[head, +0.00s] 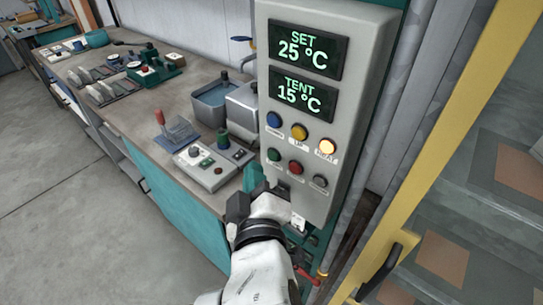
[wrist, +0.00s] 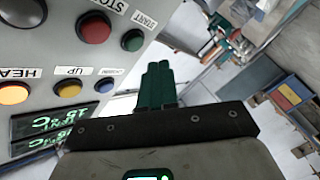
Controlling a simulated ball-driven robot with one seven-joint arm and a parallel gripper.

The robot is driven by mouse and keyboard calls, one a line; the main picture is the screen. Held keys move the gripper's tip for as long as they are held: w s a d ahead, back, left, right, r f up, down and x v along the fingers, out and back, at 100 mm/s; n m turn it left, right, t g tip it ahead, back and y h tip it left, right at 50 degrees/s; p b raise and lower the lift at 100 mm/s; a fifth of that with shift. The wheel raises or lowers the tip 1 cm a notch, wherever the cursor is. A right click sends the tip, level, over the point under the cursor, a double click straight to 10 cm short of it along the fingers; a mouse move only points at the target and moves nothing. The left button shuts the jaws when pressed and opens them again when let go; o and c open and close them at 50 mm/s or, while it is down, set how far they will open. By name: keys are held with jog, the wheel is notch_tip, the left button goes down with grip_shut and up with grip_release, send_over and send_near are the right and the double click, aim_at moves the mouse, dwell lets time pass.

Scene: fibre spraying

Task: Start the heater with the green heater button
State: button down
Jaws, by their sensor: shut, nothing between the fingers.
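The grey control panel (head: 331,120) has two displays, SET 25 °C (head: 302,52) and TENT 15 °C (head: 300,94). Its green button (head: 274,155) is at the left of the lower row. In the wrist view the panel is upside down, and the green button (wrist: 133,40) has a START label beside it. The HEAT button (head: 327,147) glows amber. My gripper (head: 253,174) is just below and left of the green button. Its teal fingers (wrist: 157,68) are shut and empty, beside the panel. They appear apart from the button.
A red button (head: 296,167) and a grey button (head: 320,181) share the lower row; blue (head: 273,120) and yellow (head: 299,132) buttons are above. A workbench (head: 120,125) with instruments runs left. A yellow-framed door (head: 430,150) stands right. The floor at left is clear.

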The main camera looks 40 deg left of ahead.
jog(key=shift+s+a+b, duration=0.1)
jog(key=shift+s+b, duration=0.25)
jog(key=shift+s, duration=1.5)
